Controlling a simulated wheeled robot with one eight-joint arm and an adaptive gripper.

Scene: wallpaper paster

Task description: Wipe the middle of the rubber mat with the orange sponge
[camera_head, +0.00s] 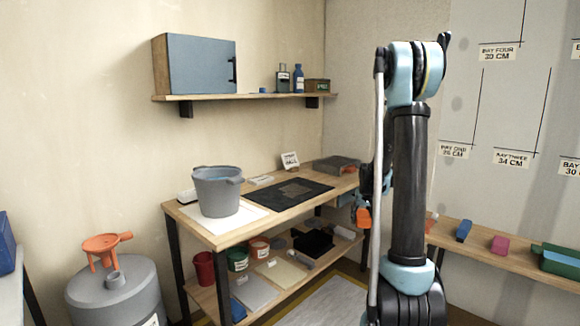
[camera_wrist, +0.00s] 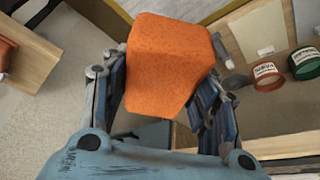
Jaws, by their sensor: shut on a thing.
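The orange sponge (camera_wrist: 165,62) is a block held between the fingers of my gripper (camera_wrist: 168,85) in the wrist view. My gripper is shut on it, with a blue-grey finger on each side. In the head view the sponge (camera_head: 364,217) shows as a small orange patch left of my arm, beyond the right end of the workbench. The black rubber mat (camera_head: 262,193) lies flat on the bench top, with a brownish patch in its middle. The sponge is apart from the mat. My arm hides most of the gripper in the head view.
A grey bucket (camera_head: 217,192) stands on a white sheet (camera_head: 227,221) left of the mat. A grey item (camera_head: 337,165) lies at the bench's back right. Paint tins and trays fill the lower shelf (camera_head: 283,287). A wall shelf (camera_head: 250,96) hangs above; another bench (camera_head: 480,250) stands right.

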